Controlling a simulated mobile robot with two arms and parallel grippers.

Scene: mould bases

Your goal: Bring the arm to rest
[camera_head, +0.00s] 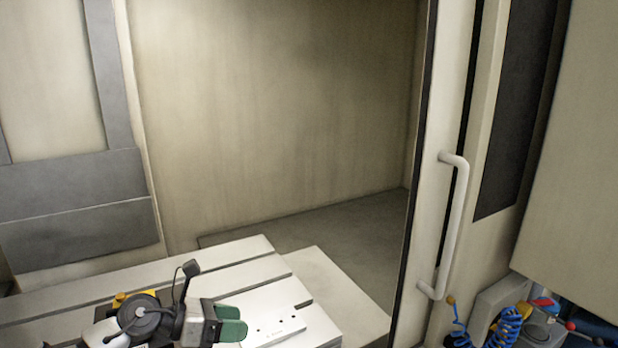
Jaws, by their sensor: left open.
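My left arm comes in at the bottom left, and its gripper (231,321) has two green fingertips standing a little apart, with nothing seen between them. The gripper is just left of a pale flat plate with several small dark holes (290,327), a mould base by its look, at the bottom edge of the view. The fingertips overlap the plate's left end in the picture; I cannot tell whether they touch it. The plate's lower part is cut off by the frame. My right gripper is not in view.
A pale slotted machine table (232,254) lies under the left arm. A grey floor area (345,240) is empty behind it. A door with a white handle (453,225) stands to the right. Blue coiled hoses (508,325) hang at the bottom right.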

